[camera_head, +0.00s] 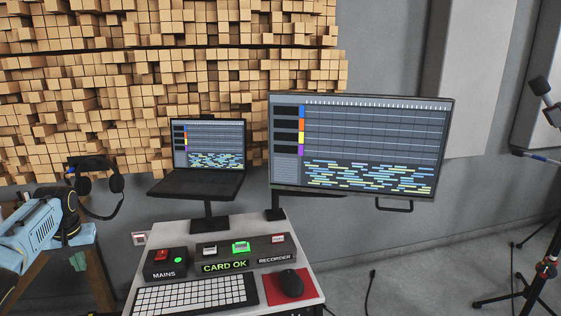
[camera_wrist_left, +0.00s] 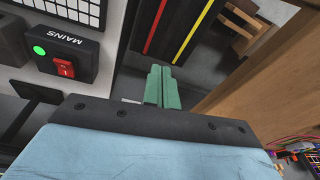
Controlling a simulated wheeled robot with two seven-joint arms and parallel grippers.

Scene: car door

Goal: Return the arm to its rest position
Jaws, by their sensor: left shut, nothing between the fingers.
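My left arm (camera_head: 32,240), light blue with black joints, comes in from the left edge of the head view. My left gripper (camera_head: 78,260) is low at the left, to the left of the desk and apart from it. In the left wrist view its green fingers (camera_wrist_left: 158,88) are together with nothing between them. My right arm and gripper are not in view.
The desk (camera_head: 308,262) holds a MAINS box (camera_head: 165,270) with a red switch and lit green light, a recorder panel (camera_head: 240,253) showing CARD OK, a keyboard (camera_head: 195,294) and a mouse (camera_head: 289,283). A laptop (camera_head: 208,145) and monitor (camera_head: 360,145) stand behind. Tripod stands (camera_head: 540,275) are right.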

